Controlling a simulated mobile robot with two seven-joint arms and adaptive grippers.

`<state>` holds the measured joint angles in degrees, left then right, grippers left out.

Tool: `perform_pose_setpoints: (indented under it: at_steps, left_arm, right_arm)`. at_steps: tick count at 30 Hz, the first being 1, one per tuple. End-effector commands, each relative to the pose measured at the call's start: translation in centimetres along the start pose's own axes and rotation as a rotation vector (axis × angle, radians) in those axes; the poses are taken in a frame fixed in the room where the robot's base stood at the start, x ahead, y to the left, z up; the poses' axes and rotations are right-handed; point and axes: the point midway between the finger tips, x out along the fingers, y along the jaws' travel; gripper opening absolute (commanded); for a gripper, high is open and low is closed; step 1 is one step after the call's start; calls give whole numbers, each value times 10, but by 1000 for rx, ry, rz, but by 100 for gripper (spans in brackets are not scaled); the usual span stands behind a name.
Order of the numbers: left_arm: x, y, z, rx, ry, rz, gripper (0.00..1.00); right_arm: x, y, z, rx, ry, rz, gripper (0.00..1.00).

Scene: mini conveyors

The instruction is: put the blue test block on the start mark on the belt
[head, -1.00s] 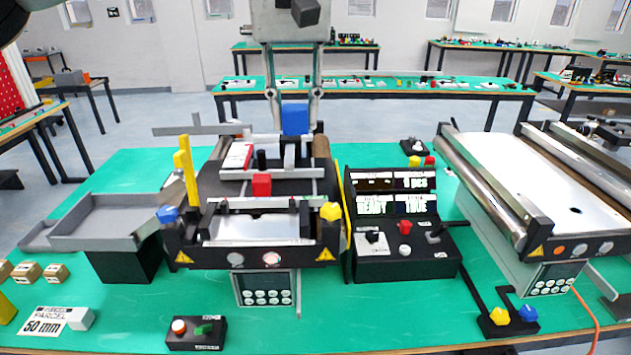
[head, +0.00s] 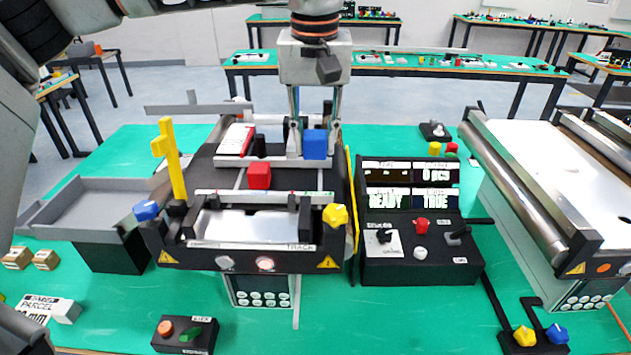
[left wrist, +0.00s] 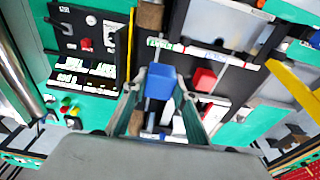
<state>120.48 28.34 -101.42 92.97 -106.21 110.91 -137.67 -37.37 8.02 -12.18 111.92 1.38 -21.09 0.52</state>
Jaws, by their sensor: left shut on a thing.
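The blue test block (head: 315,144) is held between the two fingers of my left gripper (head: 315,128), which points down over the right side of the black belt (head: 205,170). The blue block also shows between the fingers in the left wrist view (left wrist: 160,82). I cannot tell whether its underside touches the belt. A red block (head: 259,175) is on the belt, left of and nearer than the blue block; it also shows in the wrist view (left wrist: 204,80). White lines cross the belt, but I cannot tell which is the start mark. My right gripper is not in view.
A yellow post (head: 169,160) rises at the belt's left front. A control box (head: 420,248) with screens reading READY and TRUE stands to the right. A grey tray (head: 85,212) stands left, and a second conveyor (head: 530,165) right. Green table is clear behind the left tray.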

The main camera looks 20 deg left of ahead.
Motion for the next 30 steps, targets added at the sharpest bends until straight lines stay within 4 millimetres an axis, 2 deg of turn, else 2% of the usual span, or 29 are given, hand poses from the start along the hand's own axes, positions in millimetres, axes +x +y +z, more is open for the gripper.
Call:
perform_pose_setpoints:
  at_steps: [1, 4, 13, 20, 30]
  left_arm:
    - [13, 0, 2, 2, -5, 0, 5]
    - [30, 0, 4, 2, -3, 1, 5]
    - [51, 0, 6, 1, -1, 0, 5]
    - [83, 0, 11, 1, -2, 0, 5]
    - [87, 0, 11, 0, 0, 1, 5]
  right_arm:
    - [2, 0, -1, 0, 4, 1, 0]
    - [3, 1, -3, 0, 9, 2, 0]
    - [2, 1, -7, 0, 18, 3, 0]
    - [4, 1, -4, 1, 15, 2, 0]
    - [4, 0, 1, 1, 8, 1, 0]
